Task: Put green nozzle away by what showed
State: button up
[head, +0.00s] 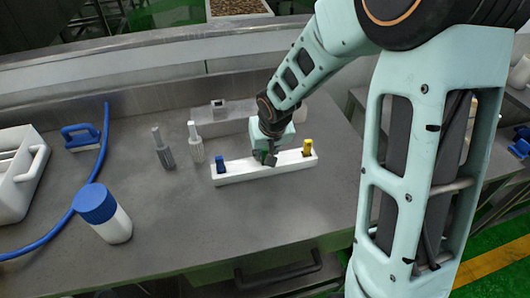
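My gripper (267,158) is lowered over the middle of a long white holder (240,174) on the steel table. A blue piece (221,165) stands at the holder's left end and a yellow piece (307,147) at its right end. I cannot make out a green nozzle; the middle of the holder is mostly covered by my gripper. The fingers are small and dark here, so I cannot tell whether they are open, shut or holding something.
Two grey spray-like pieces (163,148) (196,142) stand left of the holder. A pale grey block (219,122) lies behind it. Further left are a blue-capped white bottle (103,212), a blue hose (95,178), a blue-handled brush (80,138) and a white container (20,175). The front table is clear.

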jog(key=shift+o, duration=0.9)
jog(key=shift+r+p, duration=0.3)
jog(key=shift+r, duration=0.25)
jog(key=p+v, duration=0.2)
jog(key=v, duration=0.9)
jog(key=shift+r+p, duration=0.15)
jog(key=shift+p, duration=0.15)
jog(key=shift+s+d, duration=0.1)
